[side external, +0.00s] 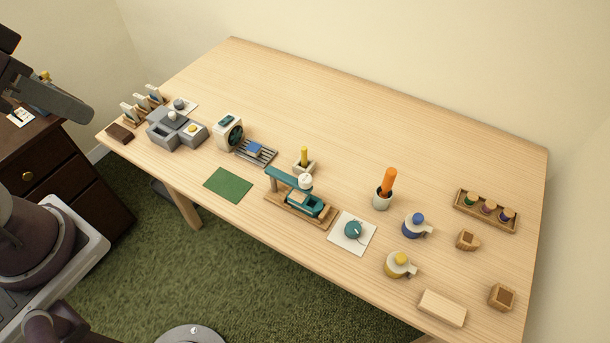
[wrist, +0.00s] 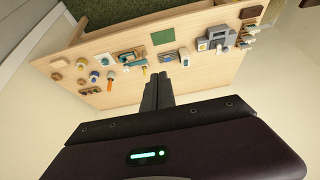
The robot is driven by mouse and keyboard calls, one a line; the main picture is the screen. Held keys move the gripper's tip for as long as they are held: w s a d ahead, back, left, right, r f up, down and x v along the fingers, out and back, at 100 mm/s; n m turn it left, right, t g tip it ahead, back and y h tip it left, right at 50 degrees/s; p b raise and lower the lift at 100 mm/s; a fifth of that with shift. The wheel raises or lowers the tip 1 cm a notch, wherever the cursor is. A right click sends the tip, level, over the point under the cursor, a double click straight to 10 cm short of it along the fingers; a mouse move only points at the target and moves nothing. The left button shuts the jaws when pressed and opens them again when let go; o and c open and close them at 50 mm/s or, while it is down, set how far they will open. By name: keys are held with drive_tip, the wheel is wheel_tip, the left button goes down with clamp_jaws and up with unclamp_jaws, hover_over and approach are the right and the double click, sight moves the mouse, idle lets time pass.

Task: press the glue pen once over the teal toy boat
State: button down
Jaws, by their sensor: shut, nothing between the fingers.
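The teal toy boat (side external: 304,204) sits on a wooden base near the front middle of the table. A teal arm (side external: 281,176) reaches over it from a post on the base. A white-topped piece, which looks like the glue pen (side external: 306,181), stands at the arm's end above the boat. In the wrist view the boat's stand (wrist: 130,57) is small and far off, left of the green mat. My gripper (wrist: 166,79) is shut and empty, in the air well away from the boat. In the side view part of my arm shows at the upper left, far from the boat.
A green mat (side external: 228,185) lies left of the boat. A white card (side external: 352,232) with a teal round piece lies right of it. Behind are a yellow stick in a holder (side external: 304,162) and an orange-handled tool in a cup (side external: 385,190). The table's back is clear.

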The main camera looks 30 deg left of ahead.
drive_tip(key=w+d+f+m, duration=0.1)
drive_tip(key=w+m, duration=0.2)
drive_tip(key=w, duration=0.6)
drive_tip(key=m+t+h, duration=0.3)
drive_tip(key=m+h, duration=0.1)
drive_tip(key=m, duration=0.7)
hover_over(301, 180)
wheel_tip(301, 180, down, 16)
drive_tip(key=shift+f, duration=4.35)
drive_tip(key=shift+f, duration=0.4)
